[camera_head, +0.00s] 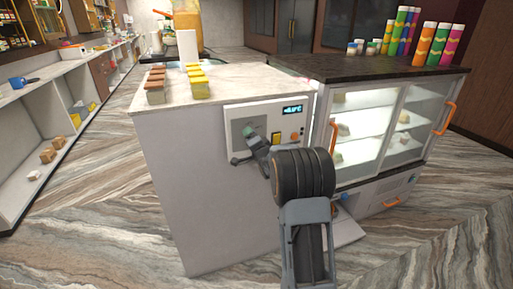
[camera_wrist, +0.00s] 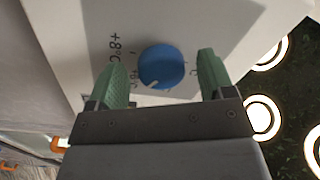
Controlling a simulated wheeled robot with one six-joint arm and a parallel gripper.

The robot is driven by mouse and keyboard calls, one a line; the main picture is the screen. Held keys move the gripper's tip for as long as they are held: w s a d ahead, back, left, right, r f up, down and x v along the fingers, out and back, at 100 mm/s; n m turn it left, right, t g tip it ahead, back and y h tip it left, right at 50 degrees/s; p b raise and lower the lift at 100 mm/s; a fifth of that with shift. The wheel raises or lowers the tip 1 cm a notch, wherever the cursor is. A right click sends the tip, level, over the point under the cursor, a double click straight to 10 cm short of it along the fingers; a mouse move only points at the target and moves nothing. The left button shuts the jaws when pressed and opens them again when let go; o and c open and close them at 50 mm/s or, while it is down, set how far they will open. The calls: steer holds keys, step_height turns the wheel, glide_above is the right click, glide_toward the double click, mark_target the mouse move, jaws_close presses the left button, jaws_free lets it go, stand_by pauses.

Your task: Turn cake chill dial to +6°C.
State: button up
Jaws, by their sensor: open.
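The dial is a round blue knob (camera_wrist: 161,60) on a pale panel in the wrist view. A white pointer mark shows near its lower left edge. A "+8°C" label is printed to its left, with a smaller, partly legible label close by the knob; another at right is mostly hidden by a finger. My gripper (camera_wrist: 161,74) is open, its green fingers on either side of the knob with gaps visible. In the head view my gripper (camera_head: 250,134) is at the control panel (camera_head: 237,115) and hides the knob. The panel's lit display (camera_head: 292,110) is too small to read surely.
The panel is on the front of a counter (camera_head: 210,190) holding sweets (camera_head: 199,83). A glass display case (camera_head: 365,125) with orange handles stands to the right. A yellow square (camera_head: 277,138) and an orange round part (camera_head: 295,136) lie right of my gripper.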

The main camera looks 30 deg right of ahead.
steer(key=s+a+b, duration=0.1)
steer(key=s, duration=1.2)
steer(key=shift+a+f, duration=0.15)
steer(key=shift+f, duration=0.15)
steer(key=s+d+f+n+g+h, duration=0.2)
steer(key=s+f+n+g, duration=0.2)
steer(key=f+g, duration=0.4)
steer(key=s+a+n+g+p, duration=0.2)
steer(key=s+a+n+g, duration=0.15)
steer(key=s, duration=0.25)
steer(key=s+a+r+n+g+y+p, duration=0.3)
steer(key=s+a+r+n+p, duration=0.3)
steer(key=s+a+r, duration=0.6)
steer(key=s+a+y+p, duration=0.1)
steer(key=s+a, duration=0.1)
steer(key=a, duration=0.2)
steer(key=shift+r, duration=0.35)
steer(key=shift+n, duration=0.25)
